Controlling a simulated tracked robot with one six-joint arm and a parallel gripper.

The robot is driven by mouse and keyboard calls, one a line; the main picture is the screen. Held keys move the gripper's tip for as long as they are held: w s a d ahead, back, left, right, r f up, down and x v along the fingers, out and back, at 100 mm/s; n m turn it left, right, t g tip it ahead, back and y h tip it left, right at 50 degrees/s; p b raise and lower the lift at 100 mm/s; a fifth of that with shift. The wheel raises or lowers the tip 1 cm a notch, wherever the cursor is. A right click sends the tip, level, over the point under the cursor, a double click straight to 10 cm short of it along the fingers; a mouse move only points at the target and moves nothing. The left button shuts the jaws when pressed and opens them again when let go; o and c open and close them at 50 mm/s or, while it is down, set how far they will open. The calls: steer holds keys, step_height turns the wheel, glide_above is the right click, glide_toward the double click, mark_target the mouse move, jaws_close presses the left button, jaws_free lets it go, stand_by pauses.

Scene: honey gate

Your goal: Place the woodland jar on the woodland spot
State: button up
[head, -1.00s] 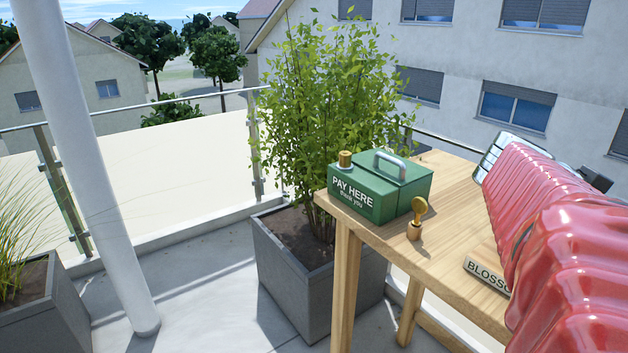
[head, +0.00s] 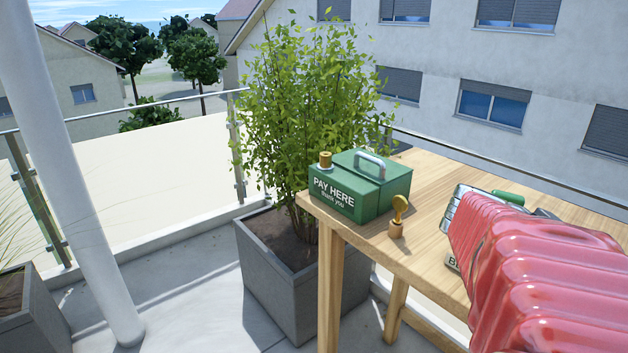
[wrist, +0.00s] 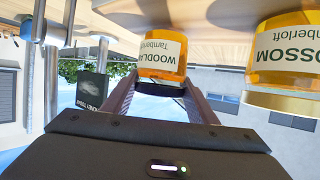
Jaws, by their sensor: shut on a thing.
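The woodland jar (wrist: 163,52) is amber with a pale label reading "WOODL" and a dark lid. It shows upside down in the wrist view, at top centre, between the two fingers of my gripper (wrist: 160,90). My gripper is shut on it near the lid. A wooden surface lies close at the jar's base; I cannot tell whether they touch. In the head view my red-sleeved arm hides the gripper and jar. I cannot make out the woodland spot in either view.
A blossom jar (wrist: 285,55) stands close beside the woodland jar. The wooden table (head: 418,250) holds a green pay box (head: 345,198) and a small brass-and-wood piece (head: 398,218). A planter (head: 290,280) stands left of the table. A dark block (wrist: 91,90) shows in the wrist view.

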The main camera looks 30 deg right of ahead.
steer(key=shift+f, duration=0.3)
steer(key=o, duration=1.6)
steer(key=shift+f, duration=0.15)
steer(key=shift+o, duration=0.2)
steer(key=shift+w+a+r, duration=0.3)
steer(key=shift+a+r, duration=0.1)
steer(key=shift+a, duration=0.15)
steer(key=v, duration=1)
steer(key=shift+a, duration=0.35)
steer(key=shift+w+r, duration=0.1)
